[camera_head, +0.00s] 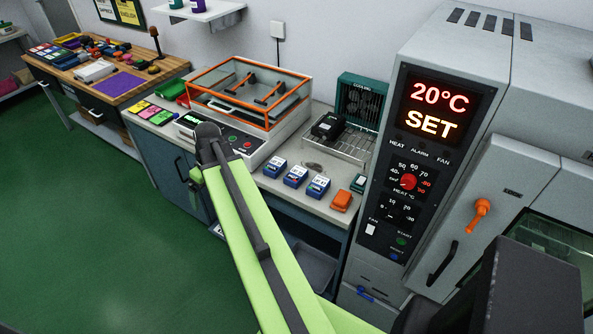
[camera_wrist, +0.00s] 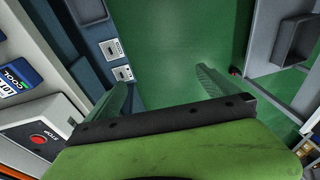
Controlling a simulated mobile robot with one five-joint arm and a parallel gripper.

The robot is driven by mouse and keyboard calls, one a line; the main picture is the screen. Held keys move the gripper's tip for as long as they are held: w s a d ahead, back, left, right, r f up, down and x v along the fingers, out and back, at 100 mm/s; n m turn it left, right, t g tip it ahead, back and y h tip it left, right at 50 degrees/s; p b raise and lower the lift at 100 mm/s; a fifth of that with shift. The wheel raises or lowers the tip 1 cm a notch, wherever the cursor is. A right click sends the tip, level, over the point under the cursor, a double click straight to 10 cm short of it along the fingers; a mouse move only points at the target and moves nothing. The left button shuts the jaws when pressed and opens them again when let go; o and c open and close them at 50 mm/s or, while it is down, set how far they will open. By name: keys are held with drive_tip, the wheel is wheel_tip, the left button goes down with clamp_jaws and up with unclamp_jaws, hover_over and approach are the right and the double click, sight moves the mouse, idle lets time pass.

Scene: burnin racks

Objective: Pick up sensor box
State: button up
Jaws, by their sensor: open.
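Several small blue boxes with white label faces stand in a row on the bench; the middle one (camera_head: 295,176) is upright and apart from its neighbours. An orange box (camera_head: 342,201) and a dark teal box (camera_head: 358,183) sit to their right. I cannot tell which of these is the sensor box. My gripper (camera_wrist: 165,80) is open and empty in the wrist view, with green floor between its fingers. A blue tag reading COOL (camera_wrist: 14,84) shows at that view's left edge. In the head view my gripper cannot be made out.
A grey oven (camera_head: 424,150) with a 20°C SET display stands at the right of the bench (camera_head: 318,222). A machine with an orange-framed lid (camera_head: 250,92) and a wire rack (camera_head: 350,143) stand behind the boxes. The green floor (camera_head: 90,230) at left is clear.

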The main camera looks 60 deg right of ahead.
drive_tip(key=s+d+r+t+p, duration=0.15)
drive_tip(key=s+d, duration=0.25)
drive_tip(key=d, duration=0.4)
drive_tip(key=s+d+r+p, duration=0.15)
drive_tip(key=s+d, duration=0.25)
drive_tip(key=d, duration=0.4)
drive_tip(key=t+h+p, duration=0.1)
approach(296, 173)
drive_tip(key=b+x, duration=0.2)
drive_tip(key=b, duration=0.3)
drive_tip(key=b+x, duration=0.3)
drive_tip(key=b, duration=0.3)
drive_tip(key=shift+s+a+f, duration=0.1)
drive_tip(key=shift+s+a, duration=0.05)
drive_tip(key=shift+s, duration=0.1)
drive_tip(key=shift+w+f+b, duration=0.1)
drive_tip(key=shift+w+b, duration=0.05)
drive_tip(key=shift+b, duration=0.15)
drive_tip(key=b+x, duration=0.5)
drive_tip(key=shift+c, duration=0.3)
drive_tip(key=c, duration=1.4)
